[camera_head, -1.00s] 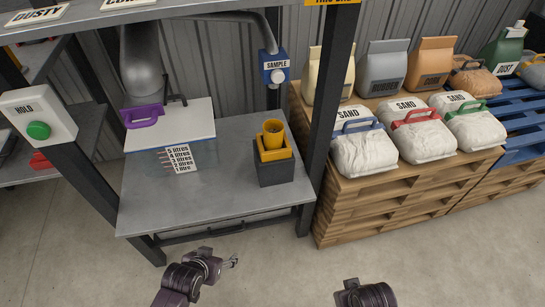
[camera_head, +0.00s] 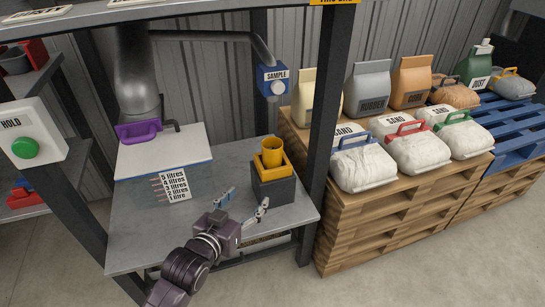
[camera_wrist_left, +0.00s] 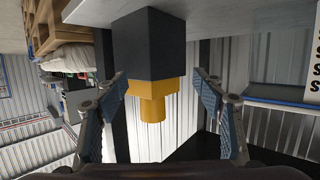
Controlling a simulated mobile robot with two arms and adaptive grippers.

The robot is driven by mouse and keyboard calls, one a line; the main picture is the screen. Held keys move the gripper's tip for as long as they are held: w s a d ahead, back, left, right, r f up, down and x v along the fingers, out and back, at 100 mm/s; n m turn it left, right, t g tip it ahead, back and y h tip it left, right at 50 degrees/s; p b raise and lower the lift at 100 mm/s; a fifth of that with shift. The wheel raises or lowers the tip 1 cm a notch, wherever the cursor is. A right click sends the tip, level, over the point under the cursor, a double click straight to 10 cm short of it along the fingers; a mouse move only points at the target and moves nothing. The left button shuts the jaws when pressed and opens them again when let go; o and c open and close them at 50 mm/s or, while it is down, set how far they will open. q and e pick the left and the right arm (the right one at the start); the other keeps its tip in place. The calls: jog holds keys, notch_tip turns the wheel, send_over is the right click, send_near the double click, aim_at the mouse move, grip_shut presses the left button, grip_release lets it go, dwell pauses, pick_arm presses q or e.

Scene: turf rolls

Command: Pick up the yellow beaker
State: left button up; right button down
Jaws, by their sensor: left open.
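The yellow beaker (camera_head: 271,149) stands upright in a yellow holder (camera_head: 272,171) on top of a dark grey block (camera_head: 272,188) on the grey bench. My left gripper (camera_head: 244,203) is open and empty, in front of the block and a little to its left in the head view. In the left wrist view the picture is upside down; the beaker (camera_wrist_left: 152,108) shows between the two spread fingers (camera_wrist_left: 160,92), further off and apart from them. My right gripper is not in view.
The bench (camera_head: 135,225) carries a white-topped container (camera_head: 165,155) with a litre scale and a purple handle (camera_head: 140,131). A blue SAMPLE box (camera_head: 272,80) hangs above the beaker. A dark post (camera_head: 322,130) stands right of the block, before pallets with sand bags (camera_head: 363,166).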

aim_at(267, 155)
pick_arm(q)
jog(key=w+d+r, duration=0.1)
jog(key=r, duration=0.1)
jog(key=w+d+r+t+h, duration=0.1)
jog(key=w+r, duration=0.1)
jog(key=w+d+r+m+t+h, duration=0.1)
jog(key=w+r, duration=0.1)
jog(key=shift+w+r, duration=0.2)
jog(key=shift+r, duration=0.05)
jog(key=shift+w+d+r, duration=0.1)
jog(key=shift+w+d, duration=0.05)
jog(key=shift+w, duration=0.2)
jog(key=x, duration=0.1)
jog(key=b+x, duration=0.1)
jog(key=shift+w+d+r, duration=0.2)
jog(key=shift+d, duration=0.15)
jog(key=x, duration=0.2)
jog(key=b+x, duration=0.1)
jog(key=x, duration=0.1)
jog(key=shift+s+d+r, duration=0.1)
jog(key=shift+d+r, duration=0.1)
jog(key=shift+r, duration=0.15)
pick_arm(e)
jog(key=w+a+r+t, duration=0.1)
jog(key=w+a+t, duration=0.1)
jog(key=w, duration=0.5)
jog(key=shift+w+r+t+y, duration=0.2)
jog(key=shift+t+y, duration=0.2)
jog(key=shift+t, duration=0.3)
